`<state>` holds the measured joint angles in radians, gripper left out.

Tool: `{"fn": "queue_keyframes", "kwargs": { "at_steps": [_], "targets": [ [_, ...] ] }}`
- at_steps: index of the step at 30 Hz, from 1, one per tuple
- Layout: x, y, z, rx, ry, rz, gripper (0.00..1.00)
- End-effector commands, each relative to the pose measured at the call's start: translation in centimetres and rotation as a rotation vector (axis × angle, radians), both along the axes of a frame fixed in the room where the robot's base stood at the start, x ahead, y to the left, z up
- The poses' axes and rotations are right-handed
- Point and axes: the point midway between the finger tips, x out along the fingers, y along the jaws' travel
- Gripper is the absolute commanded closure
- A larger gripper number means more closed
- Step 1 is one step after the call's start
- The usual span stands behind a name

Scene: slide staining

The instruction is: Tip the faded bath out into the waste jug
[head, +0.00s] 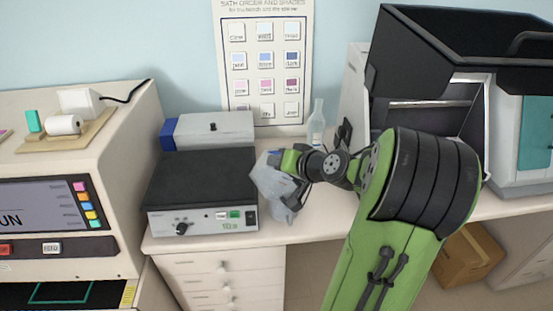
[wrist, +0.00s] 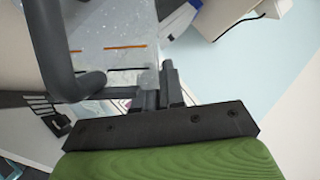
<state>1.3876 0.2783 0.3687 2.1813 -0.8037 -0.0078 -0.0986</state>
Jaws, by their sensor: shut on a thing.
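My gripper (head: 292,160) is at the middle of the bench in the head view, shut on a clear, pale vessel (head: 268,182). The vessel looks tilted and is held beside the right edge of a black-topped unit. In the wrist view the vessel's clear wall (wrist: 115,40) shows an orange line and dark lines, with a dark grey handle (wrist: 58,60) at the left. The gripper's fingers (wrist: 158,88) are close together at its edge. I cannot tell whether this vessel is the bath or the waste jug, and no liquid is clearly visible. No second such vessel is clear.
The black-topped unit (head: 200,178) with a knob stands left of the vessel. Behind it is a grey box (head: 214,130) with a blue end. A clear bottle (head: 316,125) stands at the back. A large machine (head: 70,205) fills the left, an open black-lidded one (head: 450,55) the right.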

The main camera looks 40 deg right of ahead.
Motion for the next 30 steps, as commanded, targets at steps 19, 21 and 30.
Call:
{"fn": "queue_keyframes", "kwargs": {
  "at_steps": [19, 21, 30],
  "targets": [
    [-0.1, -1.6, 0.4, 0.201, -0.017, 0.000, 1.00],
    [-0.1, -1.8, 0.3, 0.226, -0.018, 0.001, 1.00],
    [-0.2, -2.8, 0.1, 0.335, -0.028, 0.001, 1.00]
  ]
}}
